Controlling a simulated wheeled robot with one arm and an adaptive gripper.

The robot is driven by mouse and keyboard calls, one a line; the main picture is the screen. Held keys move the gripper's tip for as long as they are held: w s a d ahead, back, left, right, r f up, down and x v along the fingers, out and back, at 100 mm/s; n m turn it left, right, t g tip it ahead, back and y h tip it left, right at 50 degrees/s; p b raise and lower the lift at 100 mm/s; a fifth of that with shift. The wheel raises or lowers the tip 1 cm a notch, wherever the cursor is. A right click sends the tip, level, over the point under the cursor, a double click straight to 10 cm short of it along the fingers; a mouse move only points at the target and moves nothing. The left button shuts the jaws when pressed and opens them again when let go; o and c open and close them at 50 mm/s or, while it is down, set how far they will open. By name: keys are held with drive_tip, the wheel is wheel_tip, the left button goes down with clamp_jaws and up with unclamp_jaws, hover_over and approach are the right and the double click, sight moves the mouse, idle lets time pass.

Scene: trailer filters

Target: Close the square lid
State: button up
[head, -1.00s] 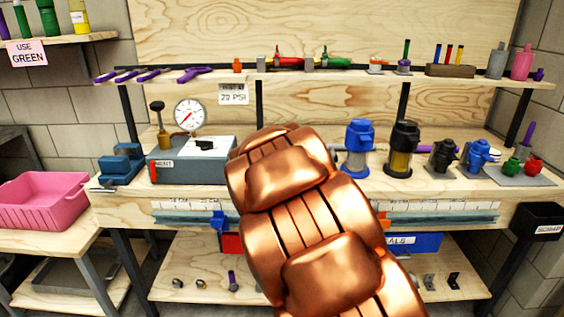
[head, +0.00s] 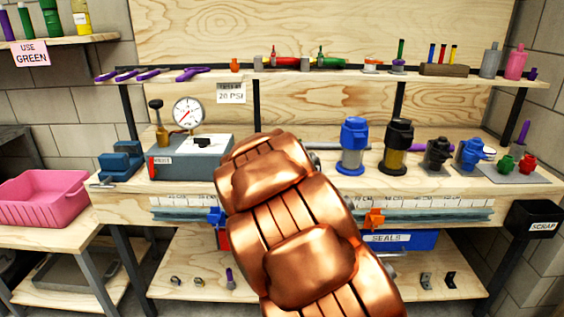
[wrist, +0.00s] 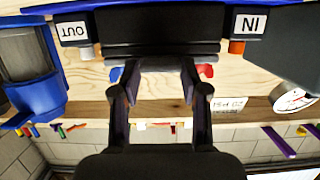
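A wide black block (wrist: 155,35), which may be the square lid, spans the top middle of the wrist view between an OUT label (wrist: 73,31) and an IN label (wrist: 249,24). In the head view my copper-coloured arm covers this spot on the bench. My gripper (wrist: 158,68) shows in the wrist view with its two dark fingers apart and a gap between them. The fingertips are at the lower edge of the black block. I cannot tell whether they touch it.
A grey box (head: 180,164) with a gauge (head: 188,113) stands left of my arm. A blue-topped filter (head: 352,148) and a black-topped filter (head: 396,148) stand close on the right. A tool shelf (head: 330,73) runs behind. A pink bin (head: 45,200) is at far left.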

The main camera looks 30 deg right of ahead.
drive_tip(key=o, duration=0.3)
drive_tip(key=shift+r, duration=0.1)
drive_tip(key=shift+o, duration=0.2)
drive_tip(key=v, duration=1.2)
idle(0.5)
drive_tip(key=s+a+f+n+g+y, duration=0.3)
drive_tip(key=s+a+f+g+y, duration=0.35)
drive_tip(key=s+a+f, duration=0.6)
drive_tip(key=s+a+f+n+g+y, duration=0.15)
drive_tip(key=s+a+g, duration=0.25)
drive_tip(key=s, duration=0.7)
drive_tip(key=s+a+n+g+y, duration=0.15)
drive_tip(key=s+a+g, duration=0.25)
drive_tip(key=s, duration=0.8)
drive_tip(key=s+a+p+v, duration=0.1)
drive_tip(key=s+p+v, duration=0.1)
drive_tip(key=p+v, duration=0.8)
drive_tip(key=s+r+p+v, duration=0.1)
drive_tip(key=s+p+v, duration=0.1)
drive_tip(key=p+v, duration=0.9)
drive_tip(key=shift+s+a+r+n+h, duration=0.35)
drive_tip(key=shift+a+r+n+h, duration=0.1)
drive_tip(key=shift+a+r, duration=0.15)
